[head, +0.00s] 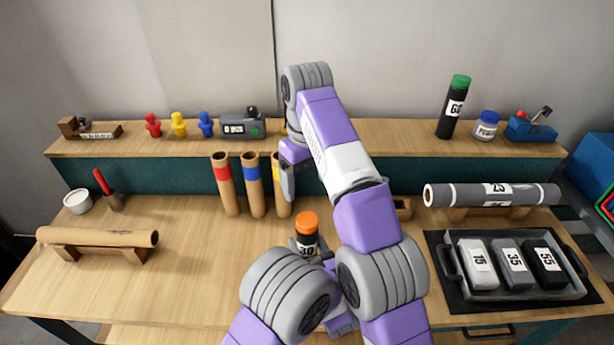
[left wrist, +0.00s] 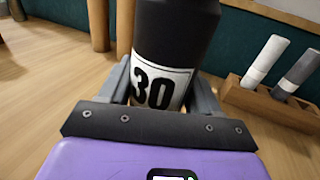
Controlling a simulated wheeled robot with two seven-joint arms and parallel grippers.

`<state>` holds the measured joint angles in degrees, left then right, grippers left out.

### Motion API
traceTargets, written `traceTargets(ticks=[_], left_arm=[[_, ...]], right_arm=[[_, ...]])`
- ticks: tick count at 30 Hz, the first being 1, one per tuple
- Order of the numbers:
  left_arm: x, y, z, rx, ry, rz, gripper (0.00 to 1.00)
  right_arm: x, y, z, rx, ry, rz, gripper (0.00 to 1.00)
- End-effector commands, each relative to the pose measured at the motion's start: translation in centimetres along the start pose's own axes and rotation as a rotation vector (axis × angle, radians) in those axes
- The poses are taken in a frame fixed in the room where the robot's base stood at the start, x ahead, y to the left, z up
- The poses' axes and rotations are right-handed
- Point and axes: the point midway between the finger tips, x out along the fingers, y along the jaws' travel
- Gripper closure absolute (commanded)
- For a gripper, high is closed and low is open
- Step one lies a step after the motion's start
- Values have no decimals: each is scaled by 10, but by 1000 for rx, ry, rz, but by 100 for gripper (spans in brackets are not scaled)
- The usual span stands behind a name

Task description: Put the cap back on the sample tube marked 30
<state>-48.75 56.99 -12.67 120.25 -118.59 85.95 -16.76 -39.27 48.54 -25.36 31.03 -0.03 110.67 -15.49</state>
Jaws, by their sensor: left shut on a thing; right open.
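The black sample tube marked 30 (head: 309,247) stands upright in the middle of the bench area, with an orange cap (head: 307,221) on its top. My left gripper (head: 306,250) is shut around the tube. In the left wrist view the tube (left wrist: 177,35) is between the fingers of the left gripper (left wrist: 165,88), its label facing the camera; its top is cut off there. My right gripper (head: 287,188) is open and empty, pointing down above and left of the cap, apart from it. How firmly the cap sits cannot be told.
Cardboard tubes with coloured bands (head: 226,190) stand behind the left gripper. A tray (head: 520,291) with several marked blocks lies at right. A black tube marked 60 (head: 452,115) stands on the shelf.

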Motion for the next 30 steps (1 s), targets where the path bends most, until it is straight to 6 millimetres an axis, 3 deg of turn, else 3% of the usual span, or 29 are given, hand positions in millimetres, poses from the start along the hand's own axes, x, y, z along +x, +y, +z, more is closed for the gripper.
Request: traceTargets(ticks=[16,17,22,30], left_arm=[[0,0,0,0,0,0,100],[0,0,0,0,0,0,34],[0,0,0,0,0,0,8],[0,0,0,0,0,0,7]], right_arm=[[-7,0,1,0,0,-1,15],[-7,0,1,0,0,-1,15],[-7,0,1,0,0,-1,15],[-7,0,1,0,1,-1,15]])
